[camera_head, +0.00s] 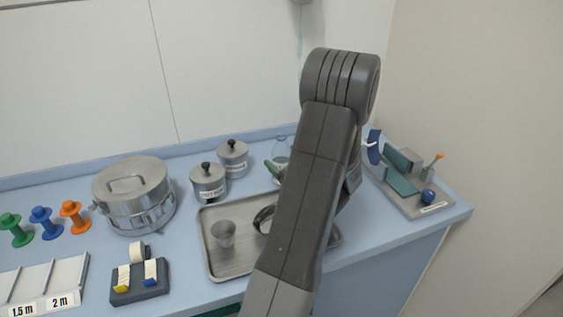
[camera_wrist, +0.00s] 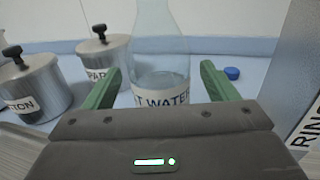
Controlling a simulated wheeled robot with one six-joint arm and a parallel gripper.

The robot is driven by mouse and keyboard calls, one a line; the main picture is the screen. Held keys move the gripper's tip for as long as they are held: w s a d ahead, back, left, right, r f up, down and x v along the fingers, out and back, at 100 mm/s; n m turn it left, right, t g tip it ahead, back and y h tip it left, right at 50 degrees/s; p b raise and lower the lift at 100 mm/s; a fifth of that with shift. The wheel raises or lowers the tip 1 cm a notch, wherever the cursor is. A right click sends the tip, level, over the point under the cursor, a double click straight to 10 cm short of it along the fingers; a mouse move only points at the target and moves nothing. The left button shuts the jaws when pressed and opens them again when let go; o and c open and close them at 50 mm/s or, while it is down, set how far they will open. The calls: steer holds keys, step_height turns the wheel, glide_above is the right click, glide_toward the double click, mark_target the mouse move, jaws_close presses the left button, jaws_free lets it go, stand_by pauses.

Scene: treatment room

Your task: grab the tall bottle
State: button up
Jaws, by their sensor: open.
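The tall bottle is clear glass with a white label, partly readable as "T WATER". It stands upright in the middle of the wrist view (camera_wrist: 162,45). In the head view the bottle (camera_head: 281,146) shows at the back of the counter, partly hidden by my arm. My gripper (camera_wrist: 160,82) is open, with one green finger to each side of the bottle. Gaps show between both fingers and the glass. I cannot tell whether the bottle is between the fingertips or just beyond them. The bottle's base is hidden by the gripper body. In the head view my arm hides most of the gripper.
Two lidded steel jars (camera_head: 208,182) (camera_head: 232,158) stand left of the bottle. A steel tray (camera_head: 215,268) with a metal cup (camera_head: 223,234) lies in front. A blue cap (camera_wrist: 232,73) lies right of the bottle. A steel drum (camera_head: 134,196) stands further left; a grey stand (camera_head: 410,190) is right.

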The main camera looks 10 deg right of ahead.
mark_target(278, 155)
steer(key=x, duration=0.3)
steer(key=shift+w, duration=0.15)
steer(key=c, duration=1)
steer(key=shift+c, duration=1)
steer(key=shift+r, duration=0.15)
